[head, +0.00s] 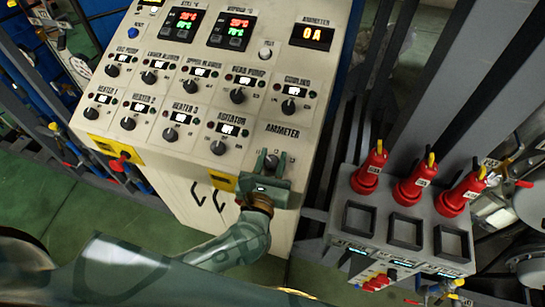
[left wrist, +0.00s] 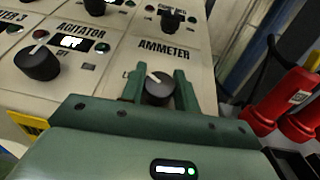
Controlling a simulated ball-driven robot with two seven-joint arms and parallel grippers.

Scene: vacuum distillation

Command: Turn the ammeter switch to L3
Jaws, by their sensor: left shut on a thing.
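The ammeter switch (left wrist: 159,90) is a round black knob with a pale pointer line, below the AMMETER label on the cream control panel (head: 185,85). In the left wrist view its pointer tilts toward the upper left. My left gripper (head: 268,163) has its green fingers on both sides of the knob and is shut on it. The fingers also show in the left wrist view (left wrist: 158,88). The position marks around the knob are mostly hidden by the fingers. The ammeter display (head: 311,37) at the panel's top right reads 0A. My right gripper is not in view.
The agitator knob (head: 218,147) sits just left of the ammeter switch, with several more knobs beyond. A grey box (head: 345,190) with red-handled parts (head: 415,180) stands to the right. Yellow-plated red switch (head: 118,162) is on the panel's left front.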

